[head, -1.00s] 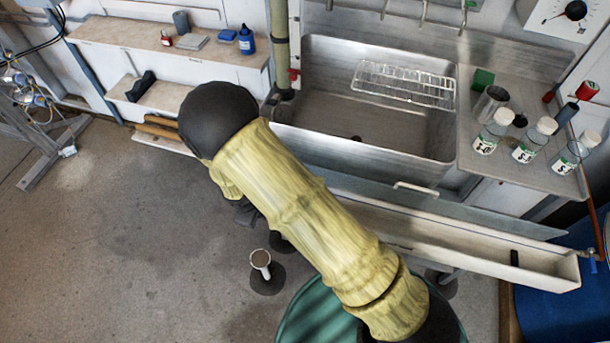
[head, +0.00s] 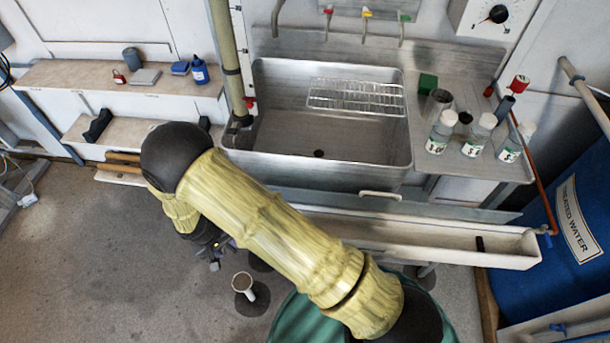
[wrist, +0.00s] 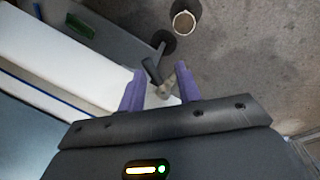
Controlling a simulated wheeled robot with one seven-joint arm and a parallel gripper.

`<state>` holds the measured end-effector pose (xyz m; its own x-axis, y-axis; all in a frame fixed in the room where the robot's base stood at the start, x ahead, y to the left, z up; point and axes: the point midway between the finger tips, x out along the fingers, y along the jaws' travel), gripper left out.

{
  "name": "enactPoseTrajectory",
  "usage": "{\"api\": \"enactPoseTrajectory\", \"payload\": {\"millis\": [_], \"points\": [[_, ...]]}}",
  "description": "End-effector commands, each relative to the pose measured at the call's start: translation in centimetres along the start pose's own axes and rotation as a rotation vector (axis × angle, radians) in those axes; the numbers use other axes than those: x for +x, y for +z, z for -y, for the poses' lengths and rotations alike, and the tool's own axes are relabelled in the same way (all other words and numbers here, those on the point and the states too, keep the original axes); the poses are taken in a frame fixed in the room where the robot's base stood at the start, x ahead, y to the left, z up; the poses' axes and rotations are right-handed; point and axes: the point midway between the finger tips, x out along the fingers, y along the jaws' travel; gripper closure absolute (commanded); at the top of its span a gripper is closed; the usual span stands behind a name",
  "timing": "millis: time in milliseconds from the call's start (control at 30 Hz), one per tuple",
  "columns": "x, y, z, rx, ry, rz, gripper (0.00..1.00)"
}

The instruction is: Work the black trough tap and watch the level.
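The long white trough (head: 400,236) runs below the sink in the head view, with a small black piece (head: 480,244) inside near its right end. In the wrist view a white trough-like body (wrist: 60,50) lies at left, with a thin blue line along it. A small tap-like part with a dark lever (wrist: 152,72) and a grey-tan body sits between the purple fingertips of my gripper (wrist: 160,70). The fingers are apart; I cannot tell whether they touch it. In the head view my gripper (head: 213,248) is low, mostly hidden behind my arm. No water level is clearly readable.
A cup-like vessel (head: 243,283) stands on a dark round base on the floor near my gripper. The steel sink (head: 290,140) and bottles (head: 476,135) are above the trough. A blue treated-water tank (head: 560,220) stands at right. The floor at left is open.

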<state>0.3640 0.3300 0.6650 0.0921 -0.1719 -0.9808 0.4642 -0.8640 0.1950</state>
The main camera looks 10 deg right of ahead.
Motion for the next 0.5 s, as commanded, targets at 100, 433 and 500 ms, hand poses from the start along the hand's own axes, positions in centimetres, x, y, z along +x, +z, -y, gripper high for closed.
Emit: {"api": "enactPoseTrajectory", "payload": {"millis": [100,433,500], "points": [[-0.3,-0.1,0.4,0.109,-0.001,0.023,0.67],[-0.5,-0.6,1.4,0.409,-0.002,0.082,0.67],[-0.5,-0.7,1.6,0.471,-0.002,0.095,0.67]]}}
